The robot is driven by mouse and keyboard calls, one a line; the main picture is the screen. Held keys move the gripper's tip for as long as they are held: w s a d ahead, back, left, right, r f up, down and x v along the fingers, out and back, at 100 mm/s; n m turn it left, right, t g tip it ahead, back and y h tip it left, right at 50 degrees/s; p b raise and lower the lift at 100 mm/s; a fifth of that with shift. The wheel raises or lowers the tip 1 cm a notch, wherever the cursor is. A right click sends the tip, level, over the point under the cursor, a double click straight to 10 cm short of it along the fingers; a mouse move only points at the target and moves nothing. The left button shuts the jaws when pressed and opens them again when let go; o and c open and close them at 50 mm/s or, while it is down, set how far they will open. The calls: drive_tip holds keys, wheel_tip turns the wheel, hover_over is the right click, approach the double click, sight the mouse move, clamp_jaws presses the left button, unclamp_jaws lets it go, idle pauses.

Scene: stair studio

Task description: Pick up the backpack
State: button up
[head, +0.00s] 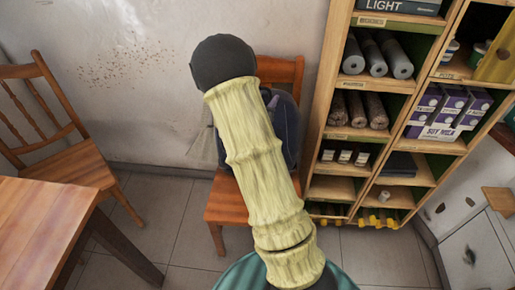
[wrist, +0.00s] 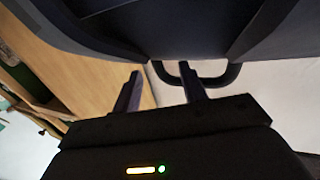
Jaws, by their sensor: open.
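The dark blue backpack (head: 287,122) sits on a wooden chair (head: 226,205) by the wall in the head view, mostly hidden behind my arm. In the wrist view the backpack (wrist: 190,28) fills the top as a dark body, with a dark loop handle (wrist: 222,80) sticking out from its edge. My gripper (wrist: 160,80) is open, its two fingers apart and pointing at the backpack. One finger overlaps the handle loop in the picture; I cannot tell whether it touches or passes through. The gripper is not visible in the head view.
A wooden shelf unit (head: 333,100) with rolls, boxes and jars stands close to the right of the chair. Another chair (head: 70,165) and a table (head: 45,230) are at the left. Tiled floor (head: 165,215) lies open between them.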

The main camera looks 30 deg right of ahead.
drive_tip(key=shift+w+d, duration=0.35)
drive_tip(key=shift+d, duration=0.15)
drive_tip(key=shift+c, duration=0.4)
clamp_jaws()
idle(0.9)
drive_tip(key=shift+w+r, duration=0.1)
drive_tip(key=shift+r, duration=0.05)
